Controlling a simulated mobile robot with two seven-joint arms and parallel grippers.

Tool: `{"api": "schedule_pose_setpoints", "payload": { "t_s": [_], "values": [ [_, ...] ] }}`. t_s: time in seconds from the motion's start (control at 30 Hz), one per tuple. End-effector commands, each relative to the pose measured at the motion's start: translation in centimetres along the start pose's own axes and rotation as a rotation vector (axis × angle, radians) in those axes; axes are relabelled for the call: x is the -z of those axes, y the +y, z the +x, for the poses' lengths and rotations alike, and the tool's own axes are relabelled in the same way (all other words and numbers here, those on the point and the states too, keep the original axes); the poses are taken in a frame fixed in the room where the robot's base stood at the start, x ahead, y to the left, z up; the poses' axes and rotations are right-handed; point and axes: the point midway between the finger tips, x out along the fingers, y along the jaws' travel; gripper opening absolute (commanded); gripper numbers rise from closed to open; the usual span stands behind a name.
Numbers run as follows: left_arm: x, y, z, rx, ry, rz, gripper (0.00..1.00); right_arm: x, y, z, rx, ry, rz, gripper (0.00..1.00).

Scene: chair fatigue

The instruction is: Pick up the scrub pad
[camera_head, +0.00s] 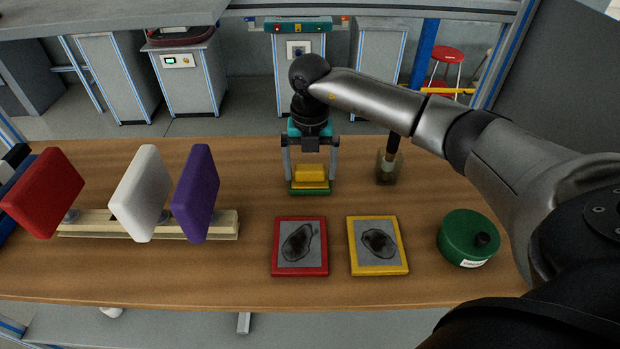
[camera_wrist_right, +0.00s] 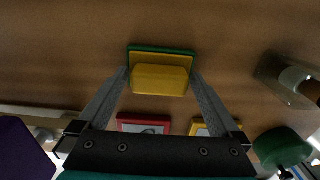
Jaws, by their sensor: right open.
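The scrub pad (camera_head: 310,174) is a yellow block on a green base, lying on the wooden table near its back edge. It also shows in the right wrist view (camera_wrist_right: 160,78), between the two fingers. My right gripper (camera_head: 310,176) points down over the pad from above. Its jaws are open, with one finger on each side of the pad. I cannot tell whether the fingers touch it. My left gripper is not in view.
Red, white and purple panels (camera_head: 140,193) stand on a wooden rail (camera_head: 225,226) at the left. A red-framed tile (camera_head: 300,271) and a yellow-framed tile (camera_head: 378,270) lie in front. A green canister (camera_head: 467,238) and a glass jar with a brush (camera_head: 388,172) are at right.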

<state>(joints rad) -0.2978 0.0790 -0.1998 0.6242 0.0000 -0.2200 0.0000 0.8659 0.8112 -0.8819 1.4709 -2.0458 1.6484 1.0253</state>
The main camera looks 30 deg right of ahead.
Motion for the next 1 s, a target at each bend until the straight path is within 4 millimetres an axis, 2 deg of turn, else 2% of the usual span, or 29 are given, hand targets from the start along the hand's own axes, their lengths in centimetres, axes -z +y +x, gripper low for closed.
{"api": "schedule_pose_setpoints", "payload": {
  "t_s": [0.17, 0.83, 1.0],
  "values": [
    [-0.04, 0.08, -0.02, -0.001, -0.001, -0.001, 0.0, -0.02, 0.03, -0.04, -0.001, -0.001, 0.0, 1.0],
    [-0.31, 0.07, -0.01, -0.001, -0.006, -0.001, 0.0, -0.04, 0.02, -0.1, -0.001, -0.001, 0.001, 0.25],
    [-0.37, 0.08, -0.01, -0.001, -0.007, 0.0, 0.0, -0.05, 0.02, -0.12, -0.001, -0.002, 0.001, 0.23]
  ]
}}
